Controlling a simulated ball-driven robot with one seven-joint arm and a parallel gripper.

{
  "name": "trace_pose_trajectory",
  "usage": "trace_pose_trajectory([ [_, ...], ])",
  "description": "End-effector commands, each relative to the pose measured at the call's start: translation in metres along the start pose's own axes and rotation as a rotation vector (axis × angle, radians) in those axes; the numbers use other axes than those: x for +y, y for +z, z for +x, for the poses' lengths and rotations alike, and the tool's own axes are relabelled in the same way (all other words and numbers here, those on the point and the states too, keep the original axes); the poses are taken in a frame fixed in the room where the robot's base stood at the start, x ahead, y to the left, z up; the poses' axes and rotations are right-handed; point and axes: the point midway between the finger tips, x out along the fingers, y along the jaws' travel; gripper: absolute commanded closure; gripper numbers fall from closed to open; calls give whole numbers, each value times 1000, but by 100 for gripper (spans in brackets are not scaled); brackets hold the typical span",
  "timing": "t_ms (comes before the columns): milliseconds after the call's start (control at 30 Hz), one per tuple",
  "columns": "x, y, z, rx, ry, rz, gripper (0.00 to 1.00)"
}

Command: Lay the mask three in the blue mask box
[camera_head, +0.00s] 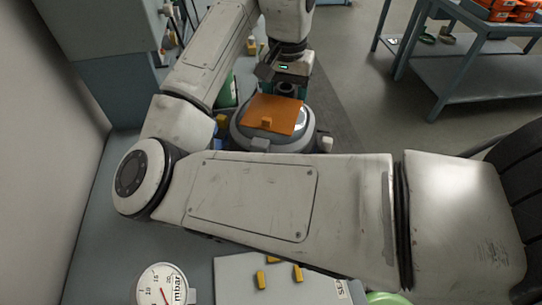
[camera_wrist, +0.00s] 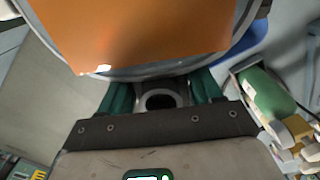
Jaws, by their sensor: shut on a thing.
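A round grey mask (camera_head: 241,128) with a flat orange front panel hangs below my gripper (camera_head: 283,88) in the upper middle of the head view. In the wrist view the mask's grey rim and orange panel (camera_wrist: 140,35) fill the top. My gripper (camera_wrist: 162,92) has its teal fingers shut on the mask, near a grey ring with a dark opening. I cannot read a number on the mask. A blue patch (camera_wrist: 250,42) shows beside the mask rim in the wrist view; I cannot tell whether it is the blue mask box. My arm hides much of the bench.
A dial gauge (camera_head: 162,287) and a grey board (camera_head: 232,275) with yellow blocks lie at the near bench edge. A green cylinder (camera_wrist: 264,92) stands right of the mask in the wrist view. A blue-grey trolley (camera_head: 470,75) with orange items stands at the upper right, across open floor.

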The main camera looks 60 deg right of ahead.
Motion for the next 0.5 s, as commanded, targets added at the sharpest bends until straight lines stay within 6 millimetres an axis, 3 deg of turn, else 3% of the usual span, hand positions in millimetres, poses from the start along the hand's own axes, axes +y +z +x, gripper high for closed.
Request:
trace_pose_trajectory([
  [500,0,1,106,-3,2,-1,84],
])
